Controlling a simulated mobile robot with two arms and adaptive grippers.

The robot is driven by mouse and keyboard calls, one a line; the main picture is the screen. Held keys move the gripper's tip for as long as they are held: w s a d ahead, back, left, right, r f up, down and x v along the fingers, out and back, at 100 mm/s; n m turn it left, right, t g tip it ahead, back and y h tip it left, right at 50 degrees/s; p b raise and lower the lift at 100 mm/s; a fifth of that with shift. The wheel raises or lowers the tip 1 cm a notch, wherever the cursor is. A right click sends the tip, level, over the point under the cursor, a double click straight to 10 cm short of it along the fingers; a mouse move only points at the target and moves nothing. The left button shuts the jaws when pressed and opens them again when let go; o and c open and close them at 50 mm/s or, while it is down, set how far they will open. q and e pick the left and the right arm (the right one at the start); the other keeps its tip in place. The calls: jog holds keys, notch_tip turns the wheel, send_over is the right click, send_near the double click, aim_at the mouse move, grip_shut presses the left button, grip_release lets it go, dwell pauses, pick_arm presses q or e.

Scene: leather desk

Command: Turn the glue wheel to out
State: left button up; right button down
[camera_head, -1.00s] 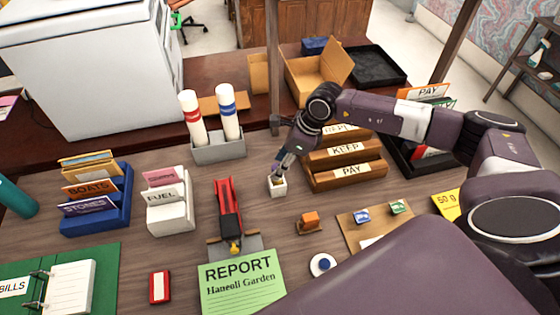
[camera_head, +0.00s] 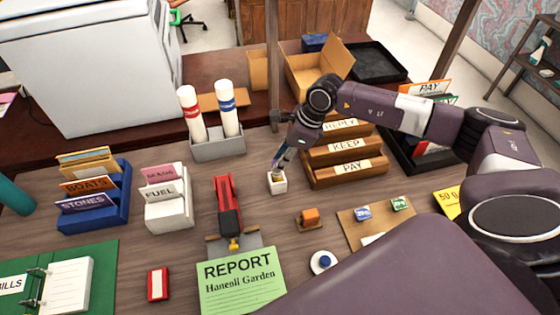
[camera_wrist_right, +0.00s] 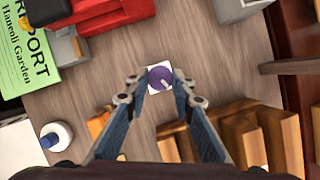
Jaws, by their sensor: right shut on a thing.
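The glue (camera_head: 277,186) shows in the head view as a small white square block with a pale part on top, standing on the desk left of the wooden letter trays. In the right wrist view the purple round wheel (camera_wrist_right: 159,73) sits over the white square, with a pale mark near its middle. My right gripper (camera_head: 277,170) comes down on it from above. In the wrist view its two blue-grey fingers (camera_wrist_right: 161,86) are on either side of the wheel, shut on it. Any lettering for the wheel's positions cannot be read. My left gripper is not in view.
The wooden trays (camera_head: 350,170) stand close on the right. A red and black stapler (camera_head: 228,205) lies left, with the green report (camera_head: 240,282) in front. A stamp (camera_head: 310,217) and a white round item with a blue top (camera_head: 323,262) are nearer. Bare desk surrounds the block.

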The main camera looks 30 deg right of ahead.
jog(key=n+g+b, duration=0.1)
jog(key=n+b, duration=0.1)
jog(key=b, duration=0.1)
jog(key=n+g+b, duration=0.1)
jog(key=n+b, duration=0.2)
jog(key=n+y+b, duration=0.1)
jog(key=n+b, duration=0.1)
jog(key=b, duration=0.1)
jog(key=shift+w+f+n+g, duration=0.25)
jog(key=shift+w+n+g, duration=0.05)
jog(key=shift+w+g, duration=0.1)
jog(key=shift+w+r+n+g+h+b, duration=0.15)
jog(key=shift+n+g+b, duration=0.2)
jog(key=shift+n+b, duration=0.65)
jog(key=shift+s+r+n+g+h+b, duration=0.15)
jog(key=shift+n+g+b, duration=0.2)
jog(key=shift+n+b, duration=0.6)
jog(key=c, duration=1.6)
grip_release()
jog(key=v, duration=1.2)
jog(key=shift+w+d, duration=0.1)
jog(key=shift+w, duration=0.05)
jog(key=shift+f, duration=0.15)
